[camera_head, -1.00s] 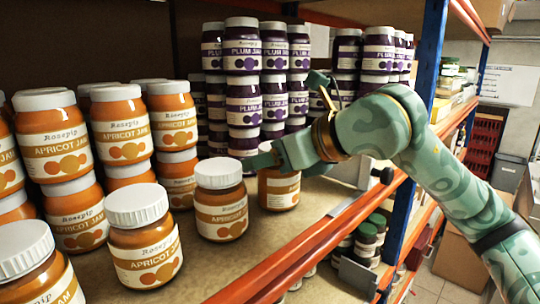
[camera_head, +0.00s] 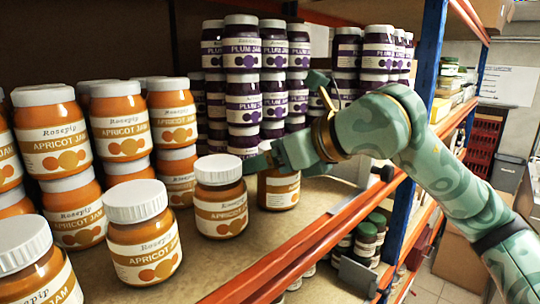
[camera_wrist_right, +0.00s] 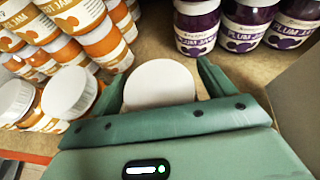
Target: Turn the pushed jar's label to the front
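An apricot jam jar (camera_head: 279,191) stands upright on the shelf at my right gripper (camera_head: 285,160). In the right wrist view the jar's white lid (camera_wrist_right: 160,82) sits between the two green fingers of the right gripper (camera_wrist_right: 160,72). The fingers are close on both sides; whether they press on the jar cannot be told. My left gripper is not in view.
Another apricot jar (camera_head: 221,210) stands close in front and left of it, label facing out. Stacked apricot jars (camera_head: 120,130) fill the left. Stacked plum jars (camera_head: 243,100) stand behind. The orange shelf edge (camera_head: 300,258) and blue post (camera_head: 405,215) are at the right.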

